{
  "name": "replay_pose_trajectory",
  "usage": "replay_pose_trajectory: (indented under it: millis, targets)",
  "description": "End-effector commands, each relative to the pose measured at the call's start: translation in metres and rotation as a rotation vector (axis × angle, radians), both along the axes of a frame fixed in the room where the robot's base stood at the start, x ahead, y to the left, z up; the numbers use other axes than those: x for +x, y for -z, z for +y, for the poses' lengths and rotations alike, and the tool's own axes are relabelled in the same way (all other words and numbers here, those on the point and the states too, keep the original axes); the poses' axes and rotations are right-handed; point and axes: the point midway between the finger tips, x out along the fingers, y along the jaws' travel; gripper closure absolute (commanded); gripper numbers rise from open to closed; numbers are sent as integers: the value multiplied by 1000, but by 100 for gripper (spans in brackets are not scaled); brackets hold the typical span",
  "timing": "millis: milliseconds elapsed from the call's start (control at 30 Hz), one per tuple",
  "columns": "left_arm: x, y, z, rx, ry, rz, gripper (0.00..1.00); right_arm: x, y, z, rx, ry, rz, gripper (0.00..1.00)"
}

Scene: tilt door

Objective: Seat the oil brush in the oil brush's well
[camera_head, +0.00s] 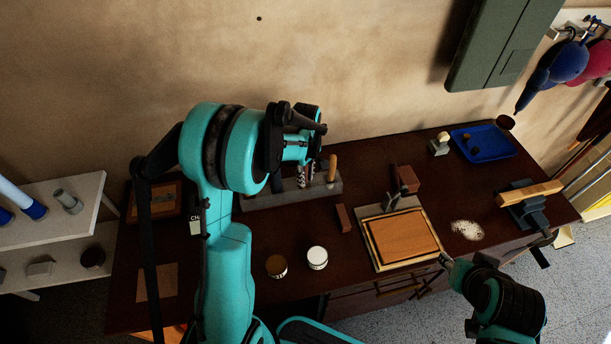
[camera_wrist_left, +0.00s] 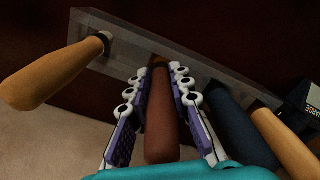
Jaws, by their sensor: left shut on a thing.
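My left gripper (camera_head: 304,176) is over the long grey tool block (camera_head: 290,195) on the dark workbench. In the left wrist view its fingers (camera_wrist_left: 158,85) are shut on a reddish-brown handle (camera_wrist_left: 160,125), which I take to be the oil brush. The handle runs down to the clear-grey block (camera_wrist_left: 125,38). Its lower end and the well are hidden, so I cannot tell how deep it sits.
A wooden handle (camera_wrist_left: 55,75) stands at one end of the block; a dark blue handle (camera_wrist_left: 240,130) and another wooden one (camera_wrist_left: 285,140) stand on the other side. Two jars (camera_head: 317,258), a framed wooden board (camera_head: 402,238) and a blue tray (camera_head: 484,141) are on the bench.

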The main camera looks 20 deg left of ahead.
Motion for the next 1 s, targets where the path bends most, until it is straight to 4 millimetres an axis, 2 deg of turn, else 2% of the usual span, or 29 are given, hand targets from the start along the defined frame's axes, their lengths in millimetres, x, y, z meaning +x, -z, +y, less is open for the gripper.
replay_pose_trajectory:
  millis: [467, 500, 567, 600, 867, 1000]
  targets:
    - [0, 13, 0, 0, 0, 0, 100, 0, 11, 0, 0, 0, 0, 60]
    - [0, 13, 0, 0, 0, 0, 75, 0, 11, 0, 0, 0, 0, 60]
    - [0, 12, 0, 0, 0, 0, 59, 0, 10, 0, 0, 0, 0, 60]
    - [0, 12, 0, 0, 0, 0, 56, 0, 10, 0, 0, 0, 0, 60]
    - [0, 11, 0, 0, 0, 0, 56, 0, 10, 0, 0, 0, 0, 60]
    - [0, 2, 0, 0, 0, 0, 56, 0, 10, 0, 0, 0, 0, 60]
